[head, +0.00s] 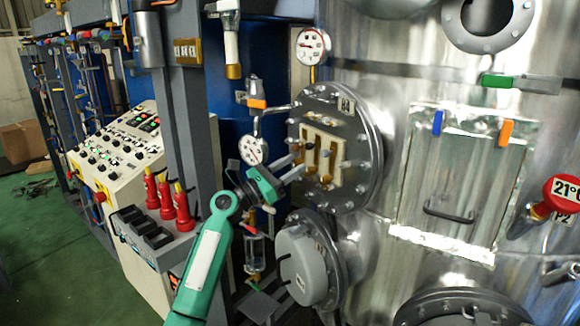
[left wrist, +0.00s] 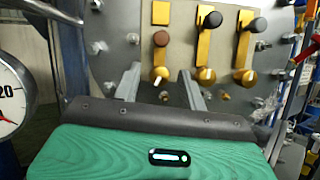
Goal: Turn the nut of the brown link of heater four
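Heater four appears to be the round bolted steel flange (head: 353,118) with a small tag at its top right. A cream terminal plate (head: 334,143) on it carries upright brass links. In the left wrist view the brown link (left wrist: 161,40) is the leftmost, with a brown knob on top. Its brass nut (left wrist: 159,77) is at the lower end, with a pale mark on it. My left gripper (head: 297,171) is at the plate's lower left. In the left wrist view its fingers (left wrist: 160,80) are apart, one either side of the nut; contact cannot be told.
Two black-knobbed links (left wrist: 206,45) (left wrist: 246,46) stand right of the brown one. Pressure gauges (head: 253,150) (head: 313,46) sit left of and above the flange. A grey round cover (head: 302,268) is below. A control panel (head: 120,150) stands left.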

